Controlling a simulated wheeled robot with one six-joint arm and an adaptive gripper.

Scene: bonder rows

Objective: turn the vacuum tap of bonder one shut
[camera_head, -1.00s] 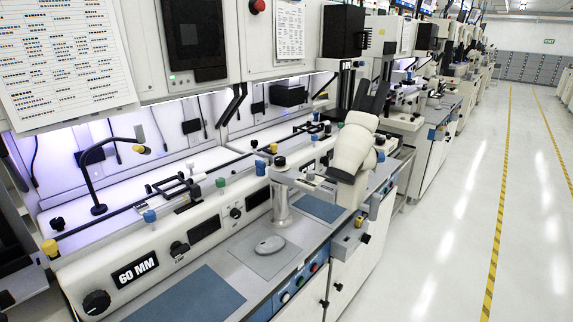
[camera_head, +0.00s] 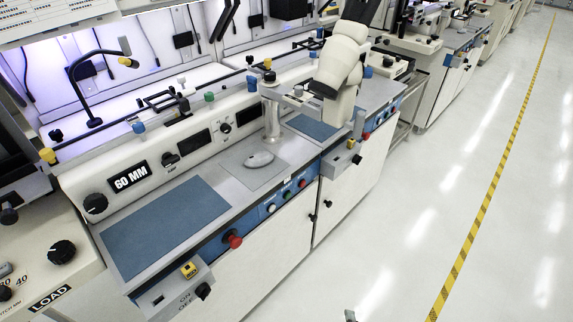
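The near bonder bench, labelled 60 MM (camera_head: 131,177), stands along the left and centre of the head view. At its near front corner, a grey bracket carries an ON/OFF plate (camera_head: 186,299), a black knob (camera_head: 203,291) and a yellow block (camera_head: 189,270). Blue (camera_head: 138,127) and green (camera_head: 209,97) knobs sit along the rear rail. I cannot read a label marking which one is the vacuum tap, nor tell how it is set.
A red button (camera_head: 234,240) juts from the blue front strip. A white microscope (camera_head: 338,62) overhangs the bench's far end. A LOAD-marked machine (camera_head: 50,297) stands at the lower left. The white aisle floor (camera_head: 420,210) with its yellow line is clear on the right.

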